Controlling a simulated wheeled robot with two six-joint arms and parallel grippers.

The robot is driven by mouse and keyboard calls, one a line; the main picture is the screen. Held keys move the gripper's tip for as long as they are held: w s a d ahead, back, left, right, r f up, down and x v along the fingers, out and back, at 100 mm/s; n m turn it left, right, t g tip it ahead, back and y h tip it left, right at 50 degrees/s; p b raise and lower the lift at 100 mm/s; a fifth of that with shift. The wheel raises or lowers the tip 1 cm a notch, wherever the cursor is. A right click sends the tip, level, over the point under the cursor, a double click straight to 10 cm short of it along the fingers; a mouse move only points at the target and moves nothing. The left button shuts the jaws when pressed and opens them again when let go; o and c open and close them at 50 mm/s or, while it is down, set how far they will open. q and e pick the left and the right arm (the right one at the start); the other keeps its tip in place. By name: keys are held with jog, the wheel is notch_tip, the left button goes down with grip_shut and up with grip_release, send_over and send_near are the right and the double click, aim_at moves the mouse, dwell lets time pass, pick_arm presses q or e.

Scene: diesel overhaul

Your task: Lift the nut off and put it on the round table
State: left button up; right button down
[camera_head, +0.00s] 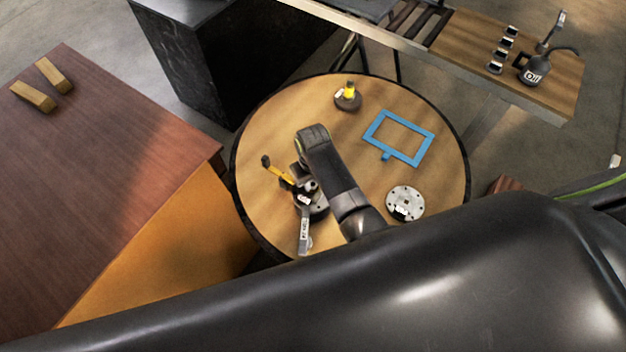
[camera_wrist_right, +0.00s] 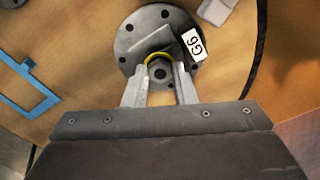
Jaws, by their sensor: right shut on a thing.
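The nut (camera_wrist_right: 159,72) is a grey hex piece with a dark bore and a yellow ring at its far side. It shows in the right wrist view between the fingertips of my right gripper (camera_wrist_right: 160,85), which is shut on it. Behind it is a grey round flange (camera_wrist_right: 128,43) with bolt holes and a G6 label. I cannot tell whether the nut touches the flange or is above it. In the head view my right gripper (camera_head: 308,186) points down over the round table (camera_head: 262,133), and hides the nut. My left gripper is not in view.
On the round table are a blue frame (camera_head: 425,150), a pale disc with holes (camera_head: 404,190) and a dark round piece with a yellow top (camera_head: 348,98). Clear wood shows upper left.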

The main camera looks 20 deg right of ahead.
jog(key=shift+r, duration=1.75)
